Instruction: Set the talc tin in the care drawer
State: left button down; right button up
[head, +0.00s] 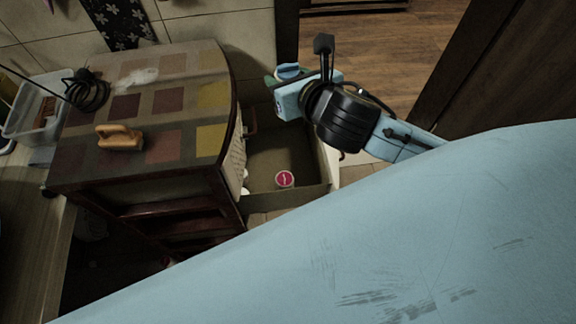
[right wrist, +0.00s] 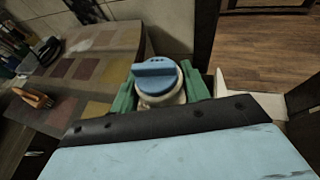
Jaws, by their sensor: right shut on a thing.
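The talc tin (right wrist: 158,84) has a pale body and a blue cap with a raised ridge and small dark holes. My right gripper (right wrist: 160,92) is shut on it, with a green finger on each side, and holds it upright. In the head view the tin's blue cap (head: 288,70) shows at the end of my right arm. The gripper is above the back end of the open care drawer (head: 265,160), which juts out from the right side of the wooden cabinet. The tin's lower part is hidden. My left gripper is out of view.
A round tub with a red lid (head: 285,179) and a whitish item (head: 245,174) are in the drawer near its front end. The cabinet top (head: 175,80) carries a wooden-handled brush (head: 119,138) and a black coiled cord (head: 87,90). A clear bin (head: 35,112) stands left.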

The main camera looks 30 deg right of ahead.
aim_at(280, 146)
jog(key=k, duration=0.35)
jog(key=z, duration=0.9)
jog(key=i, duration=0.65)
jog(key=u, duration=1.35)
